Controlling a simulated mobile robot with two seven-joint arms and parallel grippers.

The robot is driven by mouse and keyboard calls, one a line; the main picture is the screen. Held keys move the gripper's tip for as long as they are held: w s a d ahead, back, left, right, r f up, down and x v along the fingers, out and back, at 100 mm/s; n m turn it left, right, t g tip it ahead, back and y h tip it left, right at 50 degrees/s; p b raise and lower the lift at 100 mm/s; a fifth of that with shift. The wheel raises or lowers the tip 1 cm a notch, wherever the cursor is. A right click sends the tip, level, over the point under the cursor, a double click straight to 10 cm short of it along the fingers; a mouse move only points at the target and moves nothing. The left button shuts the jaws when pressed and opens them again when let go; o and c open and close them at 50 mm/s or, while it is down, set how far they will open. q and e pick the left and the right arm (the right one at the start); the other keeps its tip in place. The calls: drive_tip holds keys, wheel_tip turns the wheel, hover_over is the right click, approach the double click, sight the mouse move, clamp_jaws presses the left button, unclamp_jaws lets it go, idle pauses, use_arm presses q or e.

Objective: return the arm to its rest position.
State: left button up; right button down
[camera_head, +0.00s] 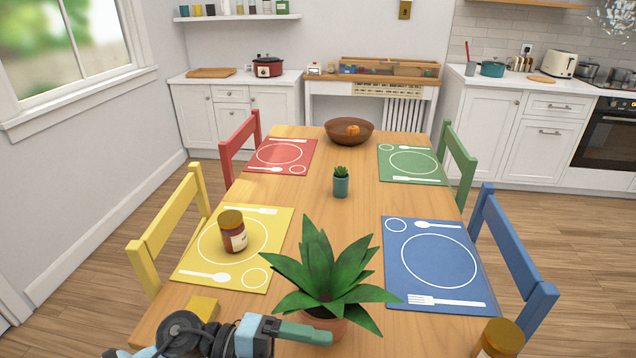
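My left gripper (305,333) is at the bottom edge of the head view, its arm coming in from the left. It is low at the near end of the wooden table, with its greenish fingers pointing right, in front of the potted plant's terracotta pot (328,323). Whether the fingers are apart or together cannot be made out, and nothing is visibly held. I cannot tell whether it touches the pot. My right gripper is not in view.
The large plant (320,265) spreads leaves above the gripper. A yellow-lidded jar (233,235) stands on the yellow placemat (268,222); another jar (502,338) is cut off at bottom right. A yellow block (203,308) lies beside my arm. Chairs flank the table.

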use_arm(q)
drive_tip(key=a+f+n+t+y+p, duration=0.1)
drive_tip(key=a+f+n+t+y, duration=0.25)
drive_tip(key=n+t, duration=0.35)
drive_tip(key=s+a+f+n+t+y+p, duration=0.15)
drive_tip(key=a+n+t, duration=0.35)
drive_tip(key=n, duration=0.5)
drive_tip(key=a+f+n+t+y+p, duration=0.1)
drive_tip(key=a+f+n+t+y, duration=0.15)
drive_tip(key=n+t, duration=0.5)
drive_tip(key=s+a+f+n+g+y, duration=0.4)
drive_tip(key=s+f, duration=0.4)
drive_tip(key=s, duration=0.1)
drive_tip(key=s+a+f+n+g+y+p, duration=0.1)
drive_tip(key=s+a+f+n+g+y, duration=0.2)
drive_tip(key=s+f, duration=0.5)
drive_tip(key=shift+s+a+n+g+y, duration=0.4)
drive_tip(key=shift+s+g, duration=0.25)
drive_tip(key=shift+s, duration=0.6)
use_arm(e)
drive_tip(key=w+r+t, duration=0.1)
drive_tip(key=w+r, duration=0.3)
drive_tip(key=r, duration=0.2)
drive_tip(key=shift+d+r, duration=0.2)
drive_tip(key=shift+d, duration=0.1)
